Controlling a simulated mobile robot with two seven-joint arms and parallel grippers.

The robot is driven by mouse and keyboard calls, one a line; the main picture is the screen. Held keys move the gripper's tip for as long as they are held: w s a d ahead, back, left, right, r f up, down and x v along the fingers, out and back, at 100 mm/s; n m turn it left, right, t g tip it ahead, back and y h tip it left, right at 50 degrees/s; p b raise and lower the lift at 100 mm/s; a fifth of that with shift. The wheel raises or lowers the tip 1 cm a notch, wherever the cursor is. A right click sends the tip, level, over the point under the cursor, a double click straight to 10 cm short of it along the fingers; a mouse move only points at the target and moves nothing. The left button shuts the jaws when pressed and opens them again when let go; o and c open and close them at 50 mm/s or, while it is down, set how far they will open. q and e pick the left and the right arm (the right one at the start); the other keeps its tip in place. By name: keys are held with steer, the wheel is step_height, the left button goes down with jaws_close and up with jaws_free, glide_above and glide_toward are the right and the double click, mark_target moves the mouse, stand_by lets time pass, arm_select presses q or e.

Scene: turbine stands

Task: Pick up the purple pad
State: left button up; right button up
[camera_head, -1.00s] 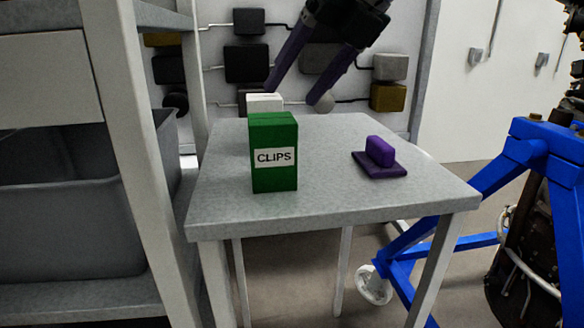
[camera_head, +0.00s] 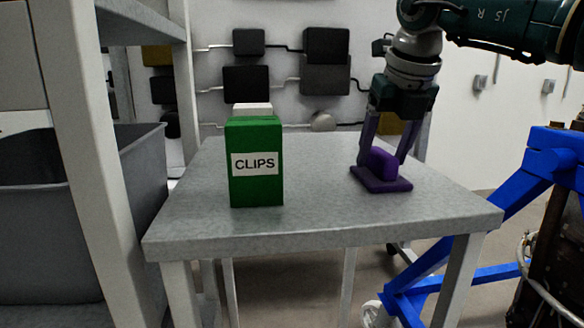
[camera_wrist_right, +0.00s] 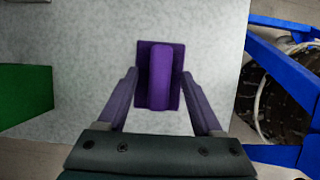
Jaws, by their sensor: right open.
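The purple pad (camera_head: 383,182) lies flat on the right part of the grey table, with a raised purple grip block (camera_head: 382,163) on top. In the right wrist view the pad (camera_wrist_right: 145,82) shows from above, its block (camera_wrist_right: 160,85) running lengthwise. My right gripper (camera_head: 383,160) points down over the pad. Its two fingers are spread, one on each side of the block, with gaps between the fingers and the block in the wrist view. Nothing is held. My left gripper is not in view.
A green CLIPS box (camera_head: 256,180) stands on the table (camera_head: 310,215) left of the pad, with a white box (camera_head: 252,109) behind it. A grey shelf with a dark bin (camera_head: 80,215) is at the left. A blue frame (camera_head: 545,165) stands right of the table.

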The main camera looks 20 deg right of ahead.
steer(key=shift+w+f, duration=0.25)
steer(key=shift+f, duration=0.25)
jaws_close()
stand_by(0.3)
